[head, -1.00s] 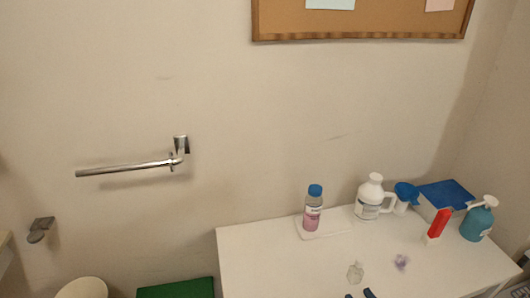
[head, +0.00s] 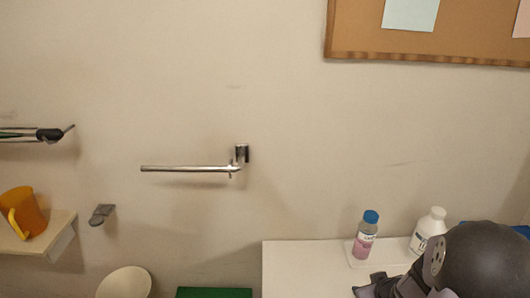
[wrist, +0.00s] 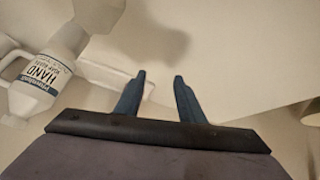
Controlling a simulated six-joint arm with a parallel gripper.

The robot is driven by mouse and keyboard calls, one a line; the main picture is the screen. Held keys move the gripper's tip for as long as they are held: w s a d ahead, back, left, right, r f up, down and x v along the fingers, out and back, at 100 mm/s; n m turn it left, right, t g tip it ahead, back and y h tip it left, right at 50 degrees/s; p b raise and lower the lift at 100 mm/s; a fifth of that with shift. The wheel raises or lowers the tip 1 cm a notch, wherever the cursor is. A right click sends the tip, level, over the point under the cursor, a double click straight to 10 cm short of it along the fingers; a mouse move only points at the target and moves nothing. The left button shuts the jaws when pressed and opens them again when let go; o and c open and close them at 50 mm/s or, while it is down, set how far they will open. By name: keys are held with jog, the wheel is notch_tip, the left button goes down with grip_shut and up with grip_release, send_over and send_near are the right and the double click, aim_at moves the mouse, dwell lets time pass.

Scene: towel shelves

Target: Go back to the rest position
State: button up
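My gripper (wrist: 160,77) shows in the wrist view with its two blue-grey fingers apart and nothing between them. In the head view my dark arm covers the lower right corner, and I cannot make out the fingertips there. In the wrist view a white bottle with a "HAND" label (wrist: 38,85) is at the left, apart from the fingers. No marker of the rest position shows.
A white table (head: 300,262) holds a pink bottle with a blue cap (head: 366,238) and a white jug (head: 428,228), partly behind my arm. A metal towel bar (head: 190,169) is on the wall. At left, a shelf (head: 62,240) holds a yellow mug (head: 24,213).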

jog(key=s+a+r+m+g+p, duration=0.1)
jog(key=s+a+r+g, duration=0.2)
jog(key=s+a, duration=0.3)
jog(key=s+a+r+m+g+p, duration=0.1)
jog(key=s+a+r+g, duration=0.2)
jog(key=s+a, duration=0.4)
jog(key=s+g, duration=0.1)
jog(key=s, duration=0.3)
jog(key=shift+r, duration=0.25)
jog(key=o, duration=0.7)
jog(key=shift+s+a, duration=0.2)
jog(key=o, duration=0.6)
jog(key=shift+r, duration=0.1)
jog(key=o, duration=0.4)
jog(key=shift+d+r+m+p, duration=0.2)
jog(key=shift+r+m+p, duration=0.1)
jog(key=shift+p, duration=0.15)
jog(key=shift+c, duration=0.2)
jog(key=s+d+r+m+g+y+p, duration=0.15)
jog(key=d+r+m+p, duration=0.25)
jog(key=d+r+p, duration=0.6)
jog(key=w+d+r+m+p, duration=0.3)
jog(key=w+d+m, duration=0.3)
jog(key=w+m, duration=0.1)
jog(key=w+d+r+m+p, duration=0.3)
jog(key=w+d+m+p, duration=0.1)
jog(key=w+d+m, duration=0.2)
jog(key=shift+w+d+m+t+h, duration=0.35)
jog(key=shift+d+m+t+h, duration=0.1)
jog(key=shift+d, duration=0.15)
